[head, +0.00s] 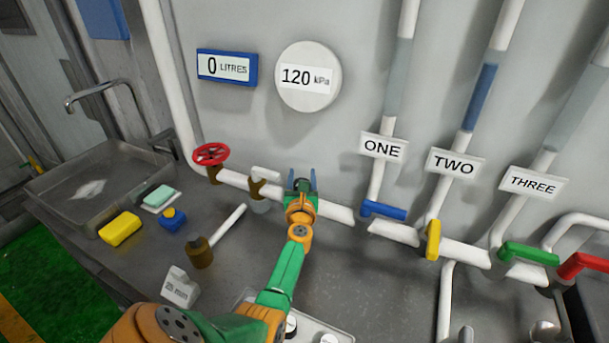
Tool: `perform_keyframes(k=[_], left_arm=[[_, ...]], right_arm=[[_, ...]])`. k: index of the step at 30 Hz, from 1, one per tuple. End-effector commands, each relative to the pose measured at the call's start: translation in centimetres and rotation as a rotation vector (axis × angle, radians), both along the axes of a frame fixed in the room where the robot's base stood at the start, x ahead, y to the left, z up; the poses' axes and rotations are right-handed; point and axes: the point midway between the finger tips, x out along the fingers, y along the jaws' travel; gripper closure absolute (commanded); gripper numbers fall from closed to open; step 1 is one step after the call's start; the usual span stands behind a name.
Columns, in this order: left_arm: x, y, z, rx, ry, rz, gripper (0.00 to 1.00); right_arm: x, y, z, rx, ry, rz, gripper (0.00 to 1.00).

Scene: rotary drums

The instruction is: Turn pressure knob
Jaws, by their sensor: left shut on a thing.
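My left gripper (303,183) is at the white pipe along the wall, below the round gauge (308,76) reading 120 kPa. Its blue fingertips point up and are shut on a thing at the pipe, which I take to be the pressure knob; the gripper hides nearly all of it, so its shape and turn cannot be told. My right gripper is not in view.
A red valve wheel (211,154) and a white-handled tap (264,178) sit left on the pipe. Blue (383,210), yellow (433,240), green (529,254) and red (583,265) handles are right. A yellow sponge (119,229) lies by the sink (100,160).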

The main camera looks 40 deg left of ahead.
Motion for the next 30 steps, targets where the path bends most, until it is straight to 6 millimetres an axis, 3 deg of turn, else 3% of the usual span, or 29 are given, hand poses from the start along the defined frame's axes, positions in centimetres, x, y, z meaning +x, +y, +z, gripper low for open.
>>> perform_keyframes(k=[12,30], left_arm=[[-0.5,0.5,-0.2,0.0,-0.004,0.231,0.98],[-0.6,0.6,0.1,0.001,-0.003,0.287,0.98]], right_arm=[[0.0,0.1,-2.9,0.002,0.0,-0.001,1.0],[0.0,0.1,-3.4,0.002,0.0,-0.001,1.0]])
